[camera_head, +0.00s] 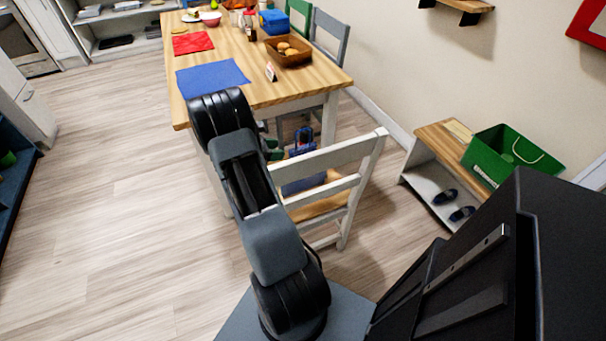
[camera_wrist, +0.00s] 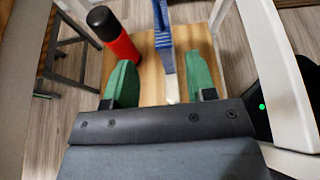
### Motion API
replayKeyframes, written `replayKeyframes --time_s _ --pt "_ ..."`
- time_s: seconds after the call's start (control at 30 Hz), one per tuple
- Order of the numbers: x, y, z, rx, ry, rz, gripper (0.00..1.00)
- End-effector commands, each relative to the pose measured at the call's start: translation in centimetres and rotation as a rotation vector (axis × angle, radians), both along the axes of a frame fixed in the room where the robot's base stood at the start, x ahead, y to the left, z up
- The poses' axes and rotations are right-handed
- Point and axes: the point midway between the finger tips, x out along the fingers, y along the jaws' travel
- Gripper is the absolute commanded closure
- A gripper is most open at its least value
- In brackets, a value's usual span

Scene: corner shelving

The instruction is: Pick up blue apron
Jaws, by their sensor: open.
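My gripper has two green fingers, spread apart with a gap between them in the wrist view (camera_wrist: 163,85). A blue item (camera_wrist: 163,40), which may be the blue apron, shows beyond and between the fingertips over a wooden seat; its full shape is unclear. In the head view my arm reaches over the white chair (camera_head: 362,165), and the green fingers are small and partly hidden past its back. Blue patches show there behind the chair back (camera_head: 303,140) and through its slats; I cannot tell whether they are one thing.
A red bottle with a black cap (camera_wrist: 115,38) stands left of the fingers. White chair rails (camera_wrist: 275,75) are close on the right. The table (camera_head: 262,92) holds a blue mat (camera_head: 212,77), a red mat and a basket. A bench (camera_head: 440,140) with a green bin (camera_head: 512,152) is at right.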

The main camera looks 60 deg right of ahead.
Motion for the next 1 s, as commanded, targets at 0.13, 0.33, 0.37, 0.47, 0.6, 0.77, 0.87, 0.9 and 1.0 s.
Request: replayKeyframes --time_s 0.13,0.33,0.37,0.47,0.6,0.77,0.87,0.9,1.0 --pt "-1.4 -1.8 -1.0 0.001 0.0 -0.003 0.49" --pt "-2.1 -2.9 -1.5 0.0 -0.002 -0.001 0.49" --pt "-2.2 -2.9 -1.6 0.0 -0.002 -0.001 0.49" --pt "-2.5 -3.3 -1.9 0.001 -0.002 -0.002 0.49" --pt "-3.7 -4.5 -3.0 0.002 -0.001 -0.002 0.49" --pt "-4.7 -5.8 -3.8 0.002 -0.003 -0.003 0.49" --pt "-5.0 -6.3 -4.0 0.001 -0.003 -0.001 0.49" --pt "-5.1 -6.4 -4.0 0.0 -0.003 0.0 0.49" --pt "-5.2 -6.5 -4.1 0.0 -0.003 0.0 0.49"
